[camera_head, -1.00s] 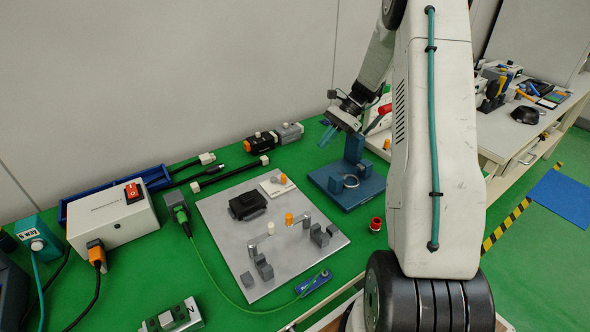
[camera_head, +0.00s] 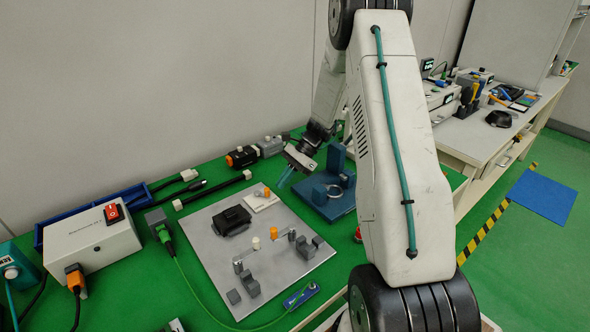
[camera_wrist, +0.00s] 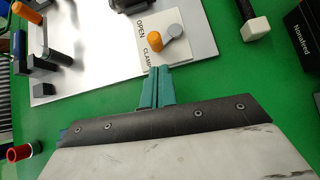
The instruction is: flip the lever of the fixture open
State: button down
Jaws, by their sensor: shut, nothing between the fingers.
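The fixture is a grey plate (camera_head: 208,243) on the green bench, with a black block (camera_head: 231,220) and several grey blocks. A small white card (camera_head: 258,204) at its far right corner bears an orange knob (camera_head: 266,191). Which part is the lever is unclear. My gripper (camera_head: 284,180) is shut and empty, near the card; its teal fingertips (camera_wrist: 157,70) point at it.
A blue stand (camera_head: 338,200) with a ring is right of the plate. A black and orange device (camera_head: 242,157) and a black rod (camera_head: 212,190) lie behind. A white switch box (camera_head: 90,237) is at left. A red spool (camera_wrist: 20,152) lies at lower left in the wrist view.

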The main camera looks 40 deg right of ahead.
jog(key=shift+w+a, duration=0.1)
jog(key=shift+a, duration=1)
jog(key=shift+d, duration=0.15)
